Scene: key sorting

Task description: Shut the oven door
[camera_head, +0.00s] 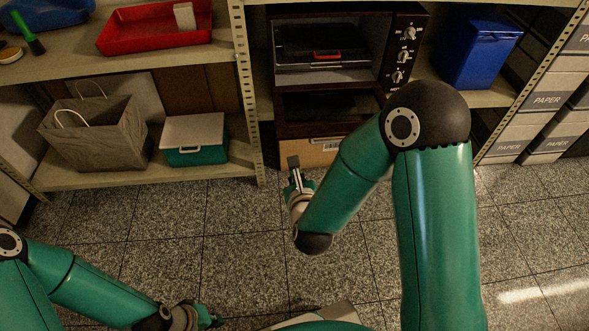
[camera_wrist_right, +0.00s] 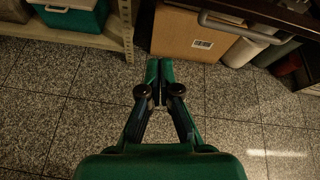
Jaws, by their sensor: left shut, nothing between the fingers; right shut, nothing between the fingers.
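The oven (camera_head: 398,20) stands on the shelf in the head view, its knobs on the right side. Its front is open, showing a rack with a small red item inside. The oven door (camera_head: 322,106) appears lowered as a dark glass panel below the opening. A grey bar, likely its handle, crosses the top of the right wrist view (camera_wrist_right: 235,28). My right gripper (camera_head: 293,163) is shut and empty, below and left of the door; its closed fingertips show in the wrist view (camera_wrist_right: 160,65). My left gripper (camera_head: 213,320) is shut and empty, low at the bottom edge.
A cardboard box (camera_head: 308,152) with a barcode sits under the oven. A perforated shelf post (camera_head: 246,100) stands left of it. A blue bin (camera_head: 478,48) is right of the oven. A cooler (camera_head: 193,138) and grey bag (camera_head: 92,135) are on the left shelf. Floor in front is clear.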

